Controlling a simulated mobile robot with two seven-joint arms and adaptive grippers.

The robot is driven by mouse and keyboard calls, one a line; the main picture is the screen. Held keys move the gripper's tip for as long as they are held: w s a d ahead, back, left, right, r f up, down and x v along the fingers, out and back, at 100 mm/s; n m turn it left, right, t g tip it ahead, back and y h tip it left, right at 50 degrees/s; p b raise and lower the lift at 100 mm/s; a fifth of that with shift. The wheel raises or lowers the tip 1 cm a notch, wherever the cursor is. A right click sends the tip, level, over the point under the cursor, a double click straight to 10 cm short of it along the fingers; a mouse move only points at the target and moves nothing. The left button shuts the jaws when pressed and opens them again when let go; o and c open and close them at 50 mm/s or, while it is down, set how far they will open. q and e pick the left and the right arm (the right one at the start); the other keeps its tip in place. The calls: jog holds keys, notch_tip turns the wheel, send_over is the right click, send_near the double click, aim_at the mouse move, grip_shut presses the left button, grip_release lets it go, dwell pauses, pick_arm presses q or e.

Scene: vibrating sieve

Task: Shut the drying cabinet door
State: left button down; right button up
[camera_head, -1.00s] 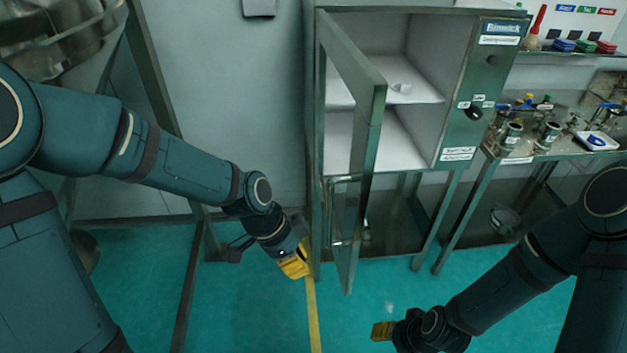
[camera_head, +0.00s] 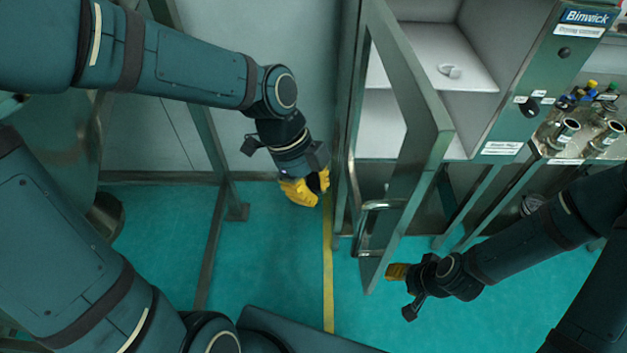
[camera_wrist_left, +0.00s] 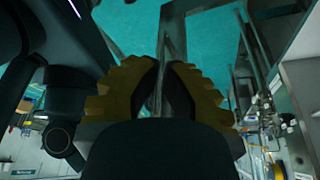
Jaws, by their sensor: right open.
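The drying cabinet (camera_head: 540,75) stands at the upper right of the head view, with its white inside exposed. Its framed door (camera_head: 428,120) stands open, swung out towards me from the cabinet's left side. A bar handle (camera_head: 382,205) is on the lower part of the door. My left gripper (camera_head: 312,187) is left of the door, apart from it, with nothing held. In the left wrist view its yellow fingers (camera_wrist_left: 163,85) have a gap between them. My right gripper (camera_head: 396,272) is open and empty, low and right of the door's bottom edge; its fingers are partly hidden.
A small white object (camera_head: 449,71) lies on the cabinet's upper shelf. A bench with metal fittings (camera_head: 580,137) stands right of the cabinet. A metal frame leg (camera_head: 212,230) is left of my left gripper. Green floor (camera_head: 285,265) with a yellow line is clear between.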

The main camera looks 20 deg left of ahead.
pick_arm(q)
jog(key=s+d+f+b, duration=0.1)
jog(key=d+f, duration=0.5)
jog(key=shift+d, duration=0.2)
dwell(0.4)
